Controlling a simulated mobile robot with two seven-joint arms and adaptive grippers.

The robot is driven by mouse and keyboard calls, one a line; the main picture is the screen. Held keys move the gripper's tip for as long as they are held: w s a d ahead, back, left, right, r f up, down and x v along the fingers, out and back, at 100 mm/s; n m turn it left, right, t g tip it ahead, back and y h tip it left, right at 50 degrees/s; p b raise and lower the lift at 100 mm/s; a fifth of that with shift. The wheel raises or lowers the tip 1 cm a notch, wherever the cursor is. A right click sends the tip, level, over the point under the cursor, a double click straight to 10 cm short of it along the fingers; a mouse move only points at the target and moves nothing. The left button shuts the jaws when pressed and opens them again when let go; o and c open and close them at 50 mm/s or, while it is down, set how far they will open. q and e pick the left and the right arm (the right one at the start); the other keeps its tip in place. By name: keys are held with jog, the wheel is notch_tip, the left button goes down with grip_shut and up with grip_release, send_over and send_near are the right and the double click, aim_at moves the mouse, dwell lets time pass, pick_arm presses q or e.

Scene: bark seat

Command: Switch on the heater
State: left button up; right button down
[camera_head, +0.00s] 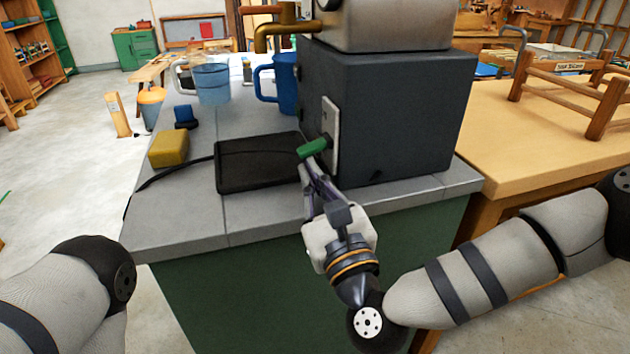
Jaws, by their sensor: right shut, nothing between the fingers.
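The heater (400,110) is a dark grey box with a metal top, standing on the grey tiled counter. A pale switch plate (330,128) is on its left face, with a green lever (312,149) sticking out to the left and tilted slightly down. My right gripper (309,168) is shut with nothing between its fingers. Its fingertips are just below the green lever; I cannot tell whether they touch it. Part of my left arm shows at the lower left, but its gripper is out of view.
A black flat pad (257,165) with a dark cable lies left of the lever. A yellow block (169,149), a small blue object (186,117), a clear blue cup (211,84) and a blue mug (285,84) stand farther back. A wooden table (540,135) is at the right.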

jog(key=m, duration=0.1)
jog(key=m+h+b, duration=0.1)
jog(key=m, duration=0.1)
jog(key=a+m, duration=0.1)
jog(key=shift+s+a+r+m+t+h+b, duration=0.1)
jog(key=shift+s+r+m+t+h+b, duration=0.05)
jog(key=shift+r+m+t+h+b, duration=0.2)
jog(key=shift+s+a+r+m+h+b, duration=0.15)
jog(key=shift+r+m+h+b, duration=0.25)
jog(key=shift+m, duration=0.55)
jog(key=shift+r, duration=0.3)
pick_arm(q)
jog(key=s+f, duration=0.2)
jog(key=f, duration=0.1)
jog(key=shift+s+g, duration=0.1)
jog(key=shift+g, duration=0.3)
